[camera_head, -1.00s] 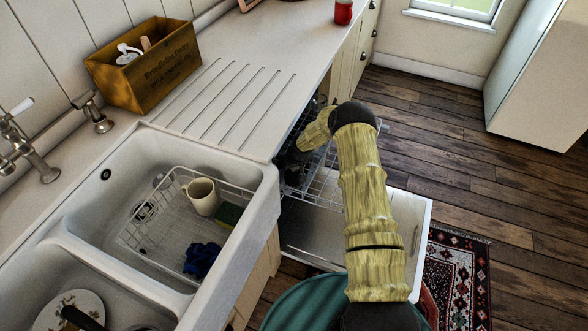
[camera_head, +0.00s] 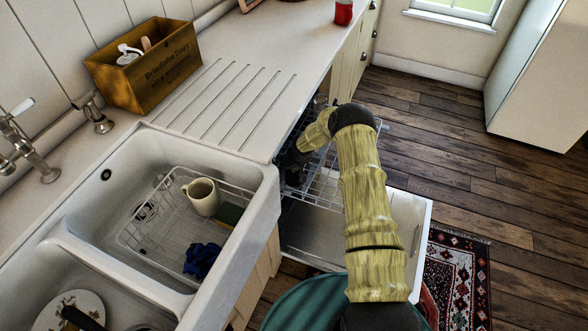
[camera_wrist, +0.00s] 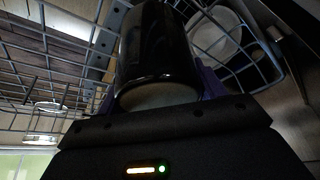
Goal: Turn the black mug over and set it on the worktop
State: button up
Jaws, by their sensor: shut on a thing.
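The black mug (camera_wrist: 157,45) fills the upper middle of the wrist view, among the wires of a dish rack. A pale round end of it faces my gripper. My gripper (camera_wrist: 158,88) is shut on the mug, with a dark purple finger on each side. In the head view the mug (camera_head: 294,176) is a small dark shape in the pulled-out dishwasher rack, just below my gripper (camera_head: 288,160). My wrist partly covers it there. Its handle cannot be made out. The pale worktop (camera_head: 225,100) lies left of the rack and higher, with drain grooves.
The wire rack (camera_head: 325,188) surrounds the mug, and a white dish (camera_wrist: 215,35) sits in it close by. The open dishwasher door (camera_head: 400,225) is below. The sink holds a cream mug (camera_head: 201,196) and blue cloth (camera_head: 203,258). A wooden box (camera_head: 145,65) stands on the worktop; the grooved part is clear.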

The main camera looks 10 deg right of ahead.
jog(key=shift+r, duration=0.1)
jog(key=shift+w+r, duration=0.1)
jog(key=shift+r, duration=0.55)
notch_tip(320, 180, up, 2)
jog(key=shift+r, duration=0.2)
jog(key=s+d+b, duration=0.1)
jog(key=s+d, duration=0.9)
jog(key=d, duration=0.5)
jog(key=shift+f+b, duration=0.2)
jog(key=shift+b, duration=0.15)
jog(key=shift+r, duration=0.1)
